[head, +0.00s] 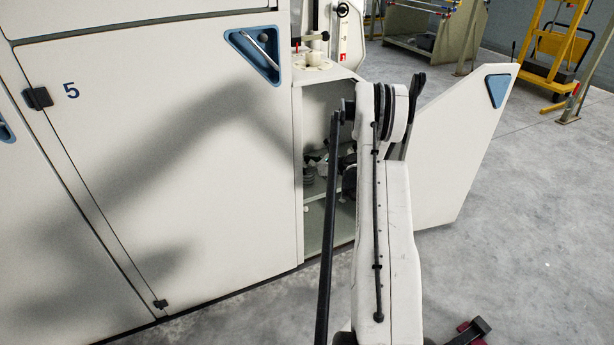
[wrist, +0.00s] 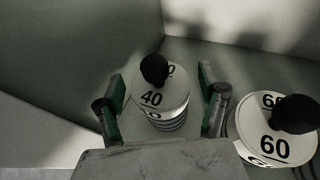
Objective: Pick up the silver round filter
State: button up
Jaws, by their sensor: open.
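In the wrist view, a round, pale piece marked 40 (wrist: 172,96), with a black ball knob on top and a ribbed, silver-grey side, stands on the cabinet floor. A similar round piece marked 60 (wrist: 262,145) is at its right, partly cut off by the frame edge. I cannot tell by name which one is the silver round filter. My gripper (wrist: 161,97) is open, its green-padded fingers on either side of the piece marked 40. Gaps show between the fingers and the piece. In the head view, my arm hides most of the gripper.
The open cabinet (head: 316,112) has pale walls, and its door (head: 455,150) stands swung out at the right. A large closed panel marked 5 (head: 170,150) is at the left. Open floor (head: 540,200) lies to the right, with a yellow trolley (head: 556,45) far back.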

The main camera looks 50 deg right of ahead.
jog(key=c, duration=1.4)
jog(key=shift+r, duration=0.1)
